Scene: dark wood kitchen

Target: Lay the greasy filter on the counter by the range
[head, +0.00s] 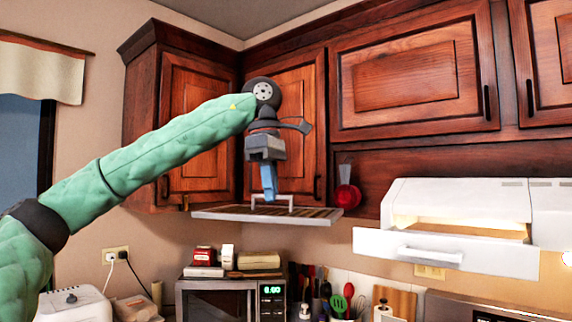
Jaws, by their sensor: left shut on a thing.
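The greasy filter (225,213) is a flat, brownish slatted panel with a pale frame and a raised handle on top. My left gripper (269,192) points down from above and is shut on the filter's handle. The filter hangs roughly level in the air, in front of the upper cabinets and above the microwave. The counter is mostly hidden below the frame and behind appliances. The range (480,308) shows only as a strip at the lower right. My right gripper is out of view.
The white range hood (450,205) is at the right, its lit underside exposed and its front panel (425,252) sticking out. A microwave (222,298) with items on top stands below the filter. Utensils (340,300) and a toaster (72,303) flank it. A red pan (347,197) hangs nearby.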

